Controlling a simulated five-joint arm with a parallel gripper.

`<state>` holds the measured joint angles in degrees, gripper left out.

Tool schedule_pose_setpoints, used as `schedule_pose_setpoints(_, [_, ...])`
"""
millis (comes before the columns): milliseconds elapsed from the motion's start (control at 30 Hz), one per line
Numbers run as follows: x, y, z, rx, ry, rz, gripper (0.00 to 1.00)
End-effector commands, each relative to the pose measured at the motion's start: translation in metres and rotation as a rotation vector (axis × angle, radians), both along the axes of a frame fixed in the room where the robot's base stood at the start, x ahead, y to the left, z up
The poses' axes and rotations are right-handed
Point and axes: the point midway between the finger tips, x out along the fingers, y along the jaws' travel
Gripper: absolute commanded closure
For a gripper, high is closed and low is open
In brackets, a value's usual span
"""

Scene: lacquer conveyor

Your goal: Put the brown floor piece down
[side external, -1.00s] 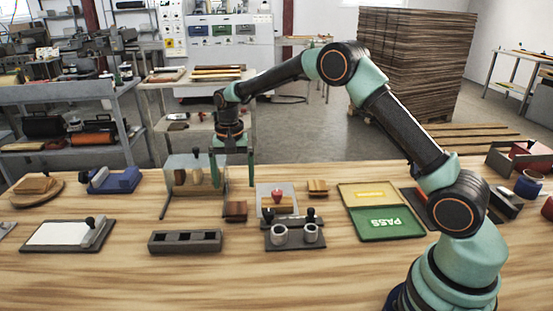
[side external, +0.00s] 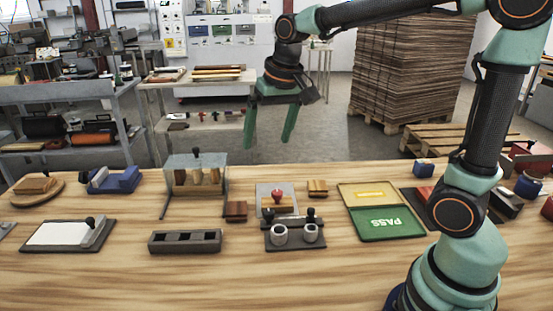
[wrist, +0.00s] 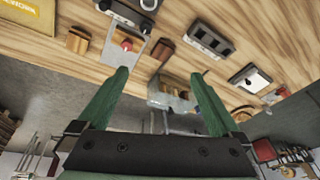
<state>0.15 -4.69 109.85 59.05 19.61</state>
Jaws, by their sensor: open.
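A small dark reddish-brown block (side external: 235,211), which looks like the brown floor piece, lies on the wooden table to the left of the grey plate with the red knob. It also shows in the wrist view (wrist: 163,49), beyond my fingertips. A lighter brown slatted block (side external: 317,188) lies to the right of that plate. My gripper (side external: 268,144) is open and empty, its green fingers pointing down, well above the table and apart from both blocks. In the wrist view my gripper (wrist: 160,74) has nothing between its fingers.
A clear-sided case with wooden pieces (side external: 196,175) stands left of the brown block. A dark slotted tray (side external: 185,241) and a holder with two cups (side external: 295,235) lie in front. A green PASS tray (side external: 387,223) lies to the right. The table's front is clear.

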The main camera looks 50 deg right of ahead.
Motion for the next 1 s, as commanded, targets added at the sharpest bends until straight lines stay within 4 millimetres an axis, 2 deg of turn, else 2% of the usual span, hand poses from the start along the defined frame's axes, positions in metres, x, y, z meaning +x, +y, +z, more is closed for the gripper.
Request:
schedule_pose_setpoints(33, [-0.016,0.0,0.006,-0.01,-0.03,0.035,0.0])
schedule_pose_setpoints(200, [-0.06,0.001,0.008,-0.053,-0.11,0.156,0.0])
schedule_pose_setpoints(400, [-0.099,0.001,-0.002,-0.103,-0.183,0.269,0.0])
schedule_pose_setpoints(600, [-0.113,0.001,-0.01,-0.128,-0.214,0.318,0.0])
schedule_pose_setpoints(1000, [-0.114,0.001,-0.011,-0.129,-0.214,0.321,0.0])
